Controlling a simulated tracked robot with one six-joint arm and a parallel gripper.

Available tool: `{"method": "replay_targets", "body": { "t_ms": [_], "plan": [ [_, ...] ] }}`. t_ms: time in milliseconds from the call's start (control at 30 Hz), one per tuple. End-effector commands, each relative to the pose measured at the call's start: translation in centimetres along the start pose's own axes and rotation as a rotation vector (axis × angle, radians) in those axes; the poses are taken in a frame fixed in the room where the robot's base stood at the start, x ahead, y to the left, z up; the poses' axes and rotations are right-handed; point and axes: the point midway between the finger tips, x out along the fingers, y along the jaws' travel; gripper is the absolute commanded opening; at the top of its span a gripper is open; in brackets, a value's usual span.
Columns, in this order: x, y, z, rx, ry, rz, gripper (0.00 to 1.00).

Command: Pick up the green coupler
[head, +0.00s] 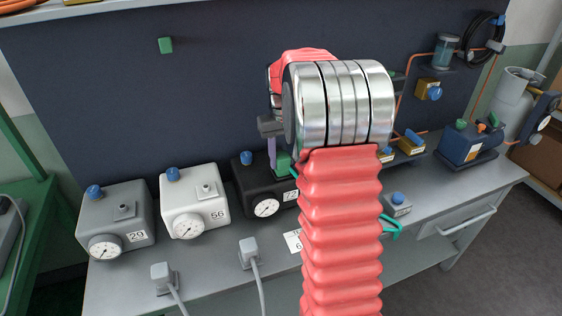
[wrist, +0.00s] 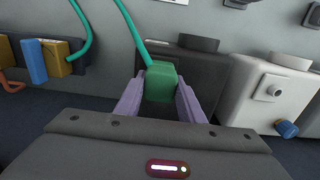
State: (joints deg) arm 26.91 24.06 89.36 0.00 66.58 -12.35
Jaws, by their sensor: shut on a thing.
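The green coupler (wrist: 161,82) sits between the two purple fingers of my gripper (wrist: 160,98) in the wrist view, and the fingers are shut on it. A green hose (wrist: 133,28) runs from the coupler. In the head view the coupler (head: 284,164) shows at the top of the black box (head: 256,186), beside a purple finger of my gripper (head: 272,155). My arm hides part of that area. I cannot tell whether the coupler touches the box.
A white box (head: 195,200) and a grey box (head: 115,217) with gauges stand left of the black box on the grey bench (head: 215,285). Two grey plugs with cables stand in front. Blue-and-yellow valves (head: 411,143) and a blue tank (head: 468,145) are at the right.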

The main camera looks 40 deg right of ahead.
Motion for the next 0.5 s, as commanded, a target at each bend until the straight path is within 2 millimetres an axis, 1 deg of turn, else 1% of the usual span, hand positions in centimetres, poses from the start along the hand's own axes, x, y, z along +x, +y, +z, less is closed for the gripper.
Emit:
{"method": "replay_targets", "body": {
  "t_ms": [133,267,367,500],
  "plan": [
    [-0.5,0.0,0.0,0.0,0.001,0.0,0.08],
    [-1.8,0.0,-0.1,0.0,0.003,0.001,0.08],
    [-3.4,0.0,-0.1,0.0,0.005,0.001,0.08],
    [-5.9,0.0,-0.1,0.0,0.005,0.001,0.08]
  ]
}}
